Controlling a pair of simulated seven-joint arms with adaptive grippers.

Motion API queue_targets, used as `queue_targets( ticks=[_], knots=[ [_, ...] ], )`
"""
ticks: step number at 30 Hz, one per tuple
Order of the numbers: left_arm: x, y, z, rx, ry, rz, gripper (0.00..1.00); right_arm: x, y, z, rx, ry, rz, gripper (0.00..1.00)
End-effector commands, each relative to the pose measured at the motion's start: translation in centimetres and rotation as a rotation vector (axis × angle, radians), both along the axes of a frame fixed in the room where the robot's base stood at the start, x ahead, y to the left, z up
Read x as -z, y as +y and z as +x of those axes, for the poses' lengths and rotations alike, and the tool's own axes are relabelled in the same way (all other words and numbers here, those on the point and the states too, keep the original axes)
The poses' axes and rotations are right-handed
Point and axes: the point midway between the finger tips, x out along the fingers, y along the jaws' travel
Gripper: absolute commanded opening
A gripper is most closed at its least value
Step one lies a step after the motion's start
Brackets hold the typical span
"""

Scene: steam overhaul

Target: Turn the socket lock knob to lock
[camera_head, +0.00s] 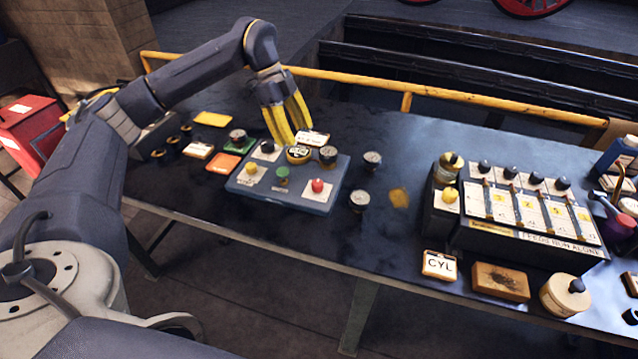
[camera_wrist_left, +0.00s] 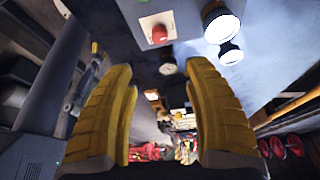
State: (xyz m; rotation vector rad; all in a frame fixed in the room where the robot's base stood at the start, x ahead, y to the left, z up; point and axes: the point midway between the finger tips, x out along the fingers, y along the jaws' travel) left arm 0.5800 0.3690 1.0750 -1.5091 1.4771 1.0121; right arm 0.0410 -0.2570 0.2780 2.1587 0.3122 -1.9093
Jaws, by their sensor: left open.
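A blue-grey panel (camera_head: 240,187) on the bench carries a yellow knob (camera_head: 251,168), a black knob (camera_head: 267,147), a green knob (camera_head: 282,174) and a red knob (camera_head: 317,186). Their labels are too small to read, so I cannot tell which is the socket lock knob. My left gripper (camera_head: 296,136) has its yellow fingers pointing down over the panel's back edge, near a round gauge (camera_head: 298,154). The left wrist view shows these fingers (camera_wrist_left: 163,85) spread, with nothing held. The red knob (camera_wrist_left: 159,34) is beyond them there. My right gripper is not in view.
Loose gauges (camera_head: 372,159) stand right of the panel. A black box with several switches (camera_head: 530,212) is further right, with a CYL plaque (camera_head: 440,265) in front. Orange and green pads (camera_head: 222,163) lie left. A yellow rail (camera_head: 440,94) runs behind the bench.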

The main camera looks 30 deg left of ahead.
Motion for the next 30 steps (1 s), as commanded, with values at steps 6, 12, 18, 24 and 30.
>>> queue_targets(
  ticks=[6, 12, 18, 24, 30],
  knots=[
    [3.1, -1.4, -0.1, 0.005, 0.003, -0.002, 0.52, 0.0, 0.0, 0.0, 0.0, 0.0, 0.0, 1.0],
    [6.5, -2.8, 0.0, 0.005, 0.003, -0.003, 0.52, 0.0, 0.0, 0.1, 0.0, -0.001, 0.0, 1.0],
    [9.8, -4.1, 0.0, 0.004, 0.002, -0.003, 0.52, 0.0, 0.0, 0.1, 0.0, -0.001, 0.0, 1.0],
    [12.6, -5.3, 0.0, 0.004, 0.001, -0.004, 0.52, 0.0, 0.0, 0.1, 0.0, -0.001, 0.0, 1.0],
    [14.4, -6.1, 0.1, 0.004, 0.0, -0.004, 0.52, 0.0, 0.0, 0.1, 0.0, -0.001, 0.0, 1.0]
  ],
)
